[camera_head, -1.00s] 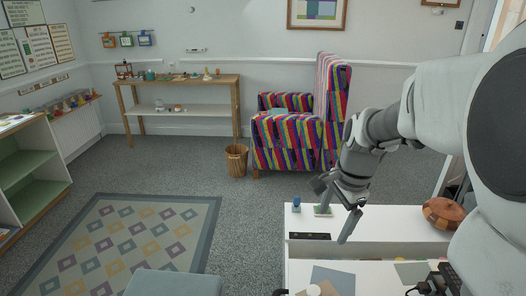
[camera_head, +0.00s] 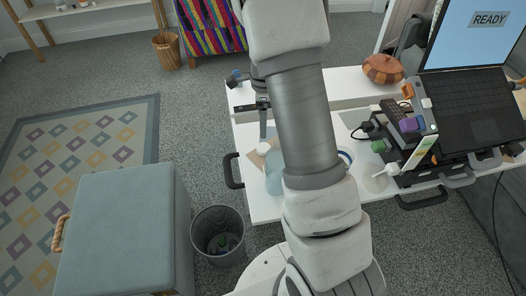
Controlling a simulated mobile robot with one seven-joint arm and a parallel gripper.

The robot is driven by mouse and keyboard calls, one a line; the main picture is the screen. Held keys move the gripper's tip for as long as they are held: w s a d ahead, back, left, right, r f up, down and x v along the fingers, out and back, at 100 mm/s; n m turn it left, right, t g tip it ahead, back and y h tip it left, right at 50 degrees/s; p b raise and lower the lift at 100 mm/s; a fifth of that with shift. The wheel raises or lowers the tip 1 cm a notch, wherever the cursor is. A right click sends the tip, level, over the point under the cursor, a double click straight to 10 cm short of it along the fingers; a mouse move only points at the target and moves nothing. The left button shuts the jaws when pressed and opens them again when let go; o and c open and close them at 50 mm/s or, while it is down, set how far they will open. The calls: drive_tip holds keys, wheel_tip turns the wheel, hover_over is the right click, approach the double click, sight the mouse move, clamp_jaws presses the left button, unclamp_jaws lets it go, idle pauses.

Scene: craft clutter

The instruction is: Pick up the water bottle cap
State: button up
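I cannot pick out the water bottle cap for sure. A pale blue translucent object (camera_head: 274,178), possibly a bottle, stands on the white desk (camera_head: 262,208) just left of my arm and is partly covered by it. A small dark blue item (camera_head: 237,76) sits at the desk's far left edge. My gripper (camera_head: 263,126) is mostly hidden behind my arm. One grey finger shows, pointing down over the left part of the desk, beyond the pale blue object. I see nothing held, but the other finger is not clear.
A laptop (camera_head: 472,105), a purple item (camera_head: 408,125), a green item (camera_head: 379,146) and a white-nozzled container (camera_head: 376,181) crowd the desk's right side. A waste bin (camera_head: 218,236) and blue-grey ottoman (camera_head: 122,225) stand left.

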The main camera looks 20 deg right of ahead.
drive_tip(key=b, duration=0.1)
hover_over(264, 147)
wheel_tip(264, 147, down, 6)
drive_tip(key=shift+w+r, duration=0.15)
drive_tip(key=shift+r, duration=0.1)
drive_tip(key=shift+s+f+b, duration=0.2)
drive_tip(key=shift+f+b, duration=1.15)
drive_tip(key=shift+f, duration=1.35)
drive_tip(key=shift+r, duration=0.1)
drive_tip(key=shift+c, duration=0.2)
drive_tip(key=c, duration=1.4)
drive_tip(key=shift+o, duration=0.2)
drive_tip(key=shift+r, duration=0.1)
